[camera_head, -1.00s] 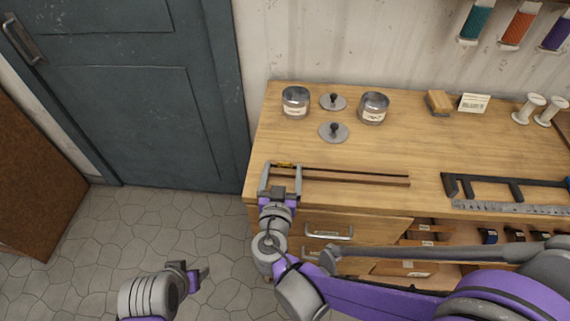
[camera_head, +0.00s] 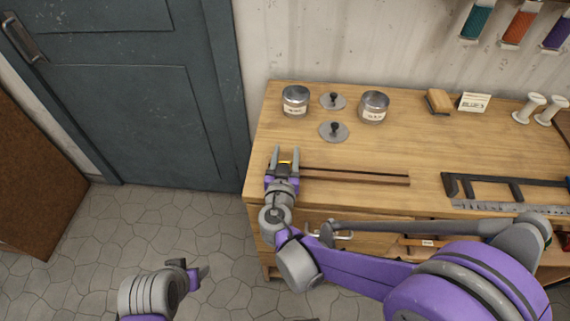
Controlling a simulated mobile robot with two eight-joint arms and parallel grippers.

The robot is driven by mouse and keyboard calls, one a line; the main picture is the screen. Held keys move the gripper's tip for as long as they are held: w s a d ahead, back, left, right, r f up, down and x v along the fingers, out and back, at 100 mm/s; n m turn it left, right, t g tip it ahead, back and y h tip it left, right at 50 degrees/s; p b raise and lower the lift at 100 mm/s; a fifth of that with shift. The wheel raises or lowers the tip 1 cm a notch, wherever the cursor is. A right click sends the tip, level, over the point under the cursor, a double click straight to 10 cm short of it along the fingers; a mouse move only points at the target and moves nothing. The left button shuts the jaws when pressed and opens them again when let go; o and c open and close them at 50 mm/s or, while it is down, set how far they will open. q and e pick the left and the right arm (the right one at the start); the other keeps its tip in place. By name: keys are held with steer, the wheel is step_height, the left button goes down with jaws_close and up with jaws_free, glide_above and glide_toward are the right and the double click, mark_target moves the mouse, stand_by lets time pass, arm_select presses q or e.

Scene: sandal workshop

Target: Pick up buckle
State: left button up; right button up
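The buckle (camera_head: 285,162) shows as a small yellow piece near the front left of the workbench, by the left end of a brown strip (camera_head: 355,177). My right gripper (camera_head: 285,154) is over that spot with its two grey fingers apart, one on each side of the buckle. A gap shows between the fingers, and I cannot tell whether either touches the buckle. The gripper's palm hides part of it. My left gripper (camera_head: 204,273) is low on the left, over the floor and away from the bench; its finger opening is not clear.
Two round tins (camera_head: 295,101) (camera_head: 373,107) and two knobbed lids (camera_head: 333,101) (camera_head: 334,131) stand behind the gripper. A dark clamp-like tool (camera_head: 510,187) and a ruler (camera_head: 510,208) lie to the right.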

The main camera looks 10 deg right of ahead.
jaws_close()
